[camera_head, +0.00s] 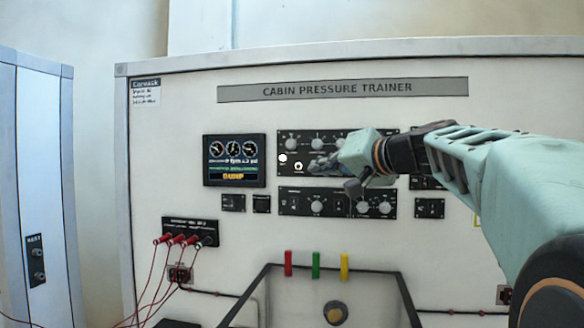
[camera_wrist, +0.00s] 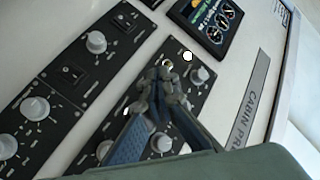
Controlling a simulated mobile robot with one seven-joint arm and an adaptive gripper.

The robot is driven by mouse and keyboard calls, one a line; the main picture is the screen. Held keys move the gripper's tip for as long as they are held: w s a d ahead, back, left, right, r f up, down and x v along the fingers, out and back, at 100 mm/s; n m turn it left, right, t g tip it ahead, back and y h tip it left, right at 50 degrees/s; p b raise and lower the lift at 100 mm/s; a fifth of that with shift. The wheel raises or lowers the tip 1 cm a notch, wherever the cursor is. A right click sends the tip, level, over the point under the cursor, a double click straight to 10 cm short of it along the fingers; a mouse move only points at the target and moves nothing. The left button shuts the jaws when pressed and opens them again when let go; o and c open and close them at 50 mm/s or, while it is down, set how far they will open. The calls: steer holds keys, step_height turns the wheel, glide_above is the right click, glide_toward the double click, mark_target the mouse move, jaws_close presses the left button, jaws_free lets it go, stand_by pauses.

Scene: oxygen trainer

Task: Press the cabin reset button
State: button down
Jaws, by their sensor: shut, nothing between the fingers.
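A black upper control panel (camera_head: 288,139) on the cabin pressure trainer carries a row of knobs, a white round button (camera_head: 283,158) and a small light-ringed control (camera_head: 298,166). I cannot read which one is labelled cabin reset. My gripper (camera_head: 318,165) is shut and empty, its tips in front of this panel just right of the light-ringed control. In the wrist view my gripper (camera_wrist: 166,72) points at the panel beside the white button (camera_wrist: 187,56). The fingertips cover part of the light-ringed control there. Whether they touch the panel cannot be told.
A display (camera_head: 234,160) reading DUMP is left of the panel. A lower knob panel (camera_head: 290,202) sits beneath. Red cables (camera_head: 152,275) hang from a socket block at lower left. An open bin (camera_head: 263,272) with colored tabs juts out below. A separate cabinet (camera_head: 37,180) stands left.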

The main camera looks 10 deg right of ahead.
steer(key=shift+w, duration=0.1)
stand_by(0.3)
steer(key=shift+w+d, duration=0.15)
steer(key=shift+w, duration=0.15)
steer(key=shift+w+d, duration=0.15)
steer(key=shift+w, duration=0.25)
stand_by(0.7)
steer(key=shift+s+b, duration=0.1)
steer(key=shift+b, duration=0.25)
steer(key=shift+s+f+b, duration=0.15)
steer(key=shift+s+b, duration=0.15)
steer(key=shift+b, duration=0.1)
steer(key=shift+s+a, duration=0.25)
steer(key=shift+s, duration=0.05)
